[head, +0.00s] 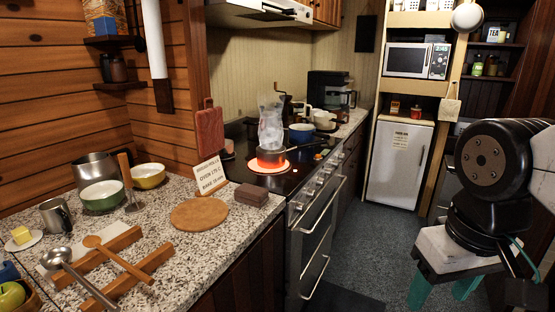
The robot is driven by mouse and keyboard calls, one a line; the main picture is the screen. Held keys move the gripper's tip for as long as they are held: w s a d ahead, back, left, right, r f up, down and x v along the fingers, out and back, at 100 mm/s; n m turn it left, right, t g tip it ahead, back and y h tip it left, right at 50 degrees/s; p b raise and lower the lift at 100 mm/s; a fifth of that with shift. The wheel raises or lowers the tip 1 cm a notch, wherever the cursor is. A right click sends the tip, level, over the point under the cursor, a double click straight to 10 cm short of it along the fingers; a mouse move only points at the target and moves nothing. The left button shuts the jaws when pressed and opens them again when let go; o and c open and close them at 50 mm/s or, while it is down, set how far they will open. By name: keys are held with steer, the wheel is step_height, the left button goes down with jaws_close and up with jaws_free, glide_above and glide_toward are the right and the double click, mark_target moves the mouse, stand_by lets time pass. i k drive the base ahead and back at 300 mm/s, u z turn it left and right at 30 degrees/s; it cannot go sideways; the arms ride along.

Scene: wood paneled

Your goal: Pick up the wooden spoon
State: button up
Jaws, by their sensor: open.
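The wooden spoon (122,261) lies on the granite counter at the lower left of the head view. Its round bowl end is toward the back left and its handle runs toward the front right. It rests across two wooden bars (150,270), with a metal ladle (85,282) lying close beside it on the left. Nothing covers the spoon. Part of my arm shows at the right edge, well away from the counter.
Behind the spoon stand a whisk (127,185), a green bowl (101,195) and a metal mug (56,216). A round wooden board (199,214) lies to the right. Open floor (365,250) lies right of the counter.

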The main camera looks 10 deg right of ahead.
mark_target(91, 242)
steer(key=u, duration=1.25)
steer(key=k, duration=1.2)
steer(key=z, duration=0.8)
steer(key=i, duration=1.7)
steer(key=u, duration=0.7)
